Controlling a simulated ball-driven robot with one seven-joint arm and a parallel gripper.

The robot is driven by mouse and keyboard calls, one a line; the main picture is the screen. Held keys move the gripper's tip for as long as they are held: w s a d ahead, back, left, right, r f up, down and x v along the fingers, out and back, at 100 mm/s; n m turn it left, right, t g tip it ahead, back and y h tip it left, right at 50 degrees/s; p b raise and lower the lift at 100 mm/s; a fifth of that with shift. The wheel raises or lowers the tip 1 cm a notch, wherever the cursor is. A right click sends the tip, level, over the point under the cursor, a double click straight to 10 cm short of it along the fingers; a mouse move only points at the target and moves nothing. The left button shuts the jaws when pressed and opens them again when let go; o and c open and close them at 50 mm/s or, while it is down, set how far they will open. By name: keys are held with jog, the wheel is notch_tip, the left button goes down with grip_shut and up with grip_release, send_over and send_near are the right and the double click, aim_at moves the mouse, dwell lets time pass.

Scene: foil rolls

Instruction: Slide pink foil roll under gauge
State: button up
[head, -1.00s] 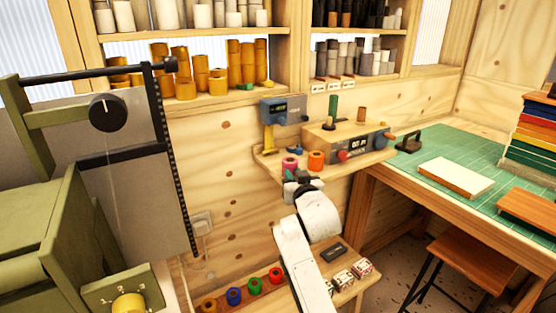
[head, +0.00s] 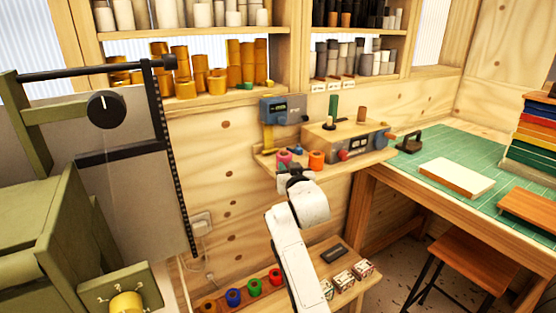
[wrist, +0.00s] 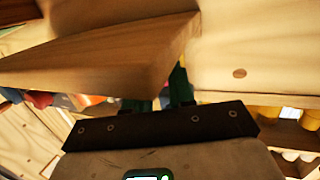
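The pink foil roll (head: 284,157) stands on the wooden wall shelf (head: 378,158), close to the yellow post of the gauge. The blue gauge (head: 283,110) has a small display and sits above the shelf's left part. The roll appears just in front of and below the gauge head; I cannot tell if it is fully under it. My gripper (head: 297,176) is at the shelf's front edge, just below and right of the pink roll.
An orange roll (head: 316,160) stands right of the pink one. A small blue piece (head: 296,150) lies behind them. A wooden box with dials (head: 345,138) fills the shelf's right. A lower bench holds several coloured rolls (head: 255,286). A green mat (head: 480,155) covers the right table.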

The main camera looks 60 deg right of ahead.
aim_at(279, 159)
jog(key=shift+w+a+r+b+x, duration=0.15)
jog(key=shift+b+x, duration=0.25)
jog(key=shift+x, duration=0.65)
jog(key=shift+w+a+r+b+x, duration=0.15)
jog(key=shift+b+x, duration=0.2)
jog(key=shift+x, duration=0.7)
jog(key=shift+w+a+r+b+x, duration=0.15)
jog(key=shift+b+x, duration=0.25)
jog(key=shift+x, duration=0.65)
jog(key=shift+f+p+v, duration=0.25)
jog(key=shift+p+v, duration=0.3)
jog(key=shift+v, duration=1.1)
jog(key=shift+f+p+v, duration=0.2)
jog(key=shift+p+v, duration=0.3)
jog(key=shift+v, duration=1.15)
jog(key=shift+s+a, duration=0.1)
